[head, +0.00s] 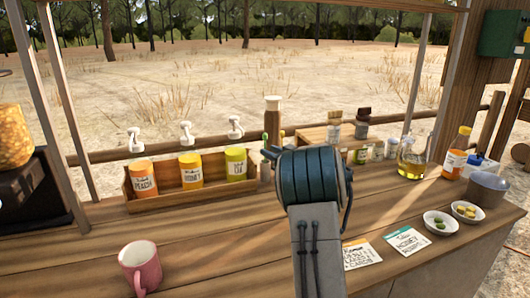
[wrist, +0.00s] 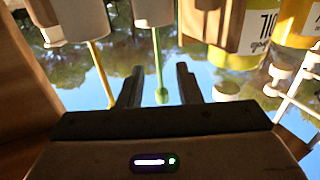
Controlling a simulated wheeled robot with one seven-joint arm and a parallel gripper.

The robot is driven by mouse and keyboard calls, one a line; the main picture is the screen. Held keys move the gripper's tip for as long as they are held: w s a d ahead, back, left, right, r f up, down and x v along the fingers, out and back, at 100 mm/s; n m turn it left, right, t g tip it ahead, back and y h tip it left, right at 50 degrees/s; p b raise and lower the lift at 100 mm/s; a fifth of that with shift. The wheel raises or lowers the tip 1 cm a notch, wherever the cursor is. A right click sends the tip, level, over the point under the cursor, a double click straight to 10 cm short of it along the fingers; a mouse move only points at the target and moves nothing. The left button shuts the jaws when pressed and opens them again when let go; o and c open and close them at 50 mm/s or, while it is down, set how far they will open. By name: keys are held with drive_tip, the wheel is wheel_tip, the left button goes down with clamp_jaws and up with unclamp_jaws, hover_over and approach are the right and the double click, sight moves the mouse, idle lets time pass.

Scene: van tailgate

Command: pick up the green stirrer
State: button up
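In the wrist view, which looks upside down, the green stirrer (wrist: 161,92) is a thin stick with a round green end. It comes out of a white holder (wrist: 152,12) at the picture's top. My gripper (wrist: 159,72) is open, with one dark finger on each side of the stirrer in the picture. I cannot tell how deep the stirrer lies between the fingers, and no contact shows.
A yellow stirrer (wrist: 102,72) stands close beside the green one. A wooden box (head: 196,197) with several labelled bottles is left of my arm. A pink mug (head: 140,268) stands front left. An oil flask (head: 412,158) and small bowls (head: 440,222) are on the right.

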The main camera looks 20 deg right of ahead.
drive_tip(key=shift+x, duration=2.75)
drive_tip(key=shift+r, duration=0.1)
clamp_jaws()
